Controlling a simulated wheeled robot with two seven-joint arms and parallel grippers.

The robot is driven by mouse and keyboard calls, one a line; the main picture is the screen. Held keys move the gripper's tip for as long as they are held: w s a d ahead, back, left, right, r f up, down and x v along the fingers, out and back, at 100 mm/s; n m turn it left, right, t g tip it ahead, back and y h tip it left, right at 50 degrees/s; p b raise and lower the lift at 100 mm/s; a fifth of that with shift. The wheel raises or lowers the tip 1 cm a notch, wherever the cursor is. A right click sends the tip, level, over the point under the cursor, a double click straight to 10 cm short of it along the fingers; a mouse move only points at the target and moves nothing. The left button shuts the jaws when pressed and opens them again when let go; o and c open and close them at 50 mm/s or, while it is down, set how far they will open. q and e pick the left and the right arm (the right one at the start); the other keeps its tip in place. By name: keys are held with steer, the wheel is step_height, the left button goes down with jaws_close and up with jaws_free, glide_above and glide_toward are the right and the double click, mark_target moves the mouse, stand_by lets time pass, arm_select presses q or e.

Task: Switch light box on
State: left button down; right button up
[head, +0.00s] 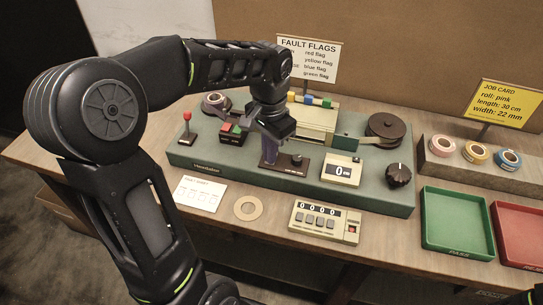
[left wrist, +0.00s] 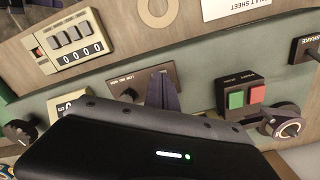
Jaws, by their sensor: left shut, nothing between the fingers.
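My left gripper (head: 268,160) is shut and empty, pointing down at the left part of a small dark switch panel (head: 285,171) on the green machine base. In the left wrist view its dark fingers (left wrist: 161,90) cover part of that panel (left wrist: 122,80), whose small label is hard to read. A round dark knob (head: 297,160) on the panel stands just right of the fingers. Whether the fingers touch the panel cannot be told. A pale cream box (head: 312,120) behind, with coloured flags on top, may be the light box; no clear glow shows.
A red-knobbed lever (head: 187,117) and a red and green button box (head: 233,134) stand left of the gripper. A counter (head: 343,169) and a dark dial (head: 398,174) stand right. A keypad unit (head: 325,222) and tape ring (head: 248,208) lie in front.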

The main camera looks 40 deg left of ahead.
arm_select(q)
steer(key=shift+r+p, duration=2.9)
steer(key=shift+r, duration=0.6)
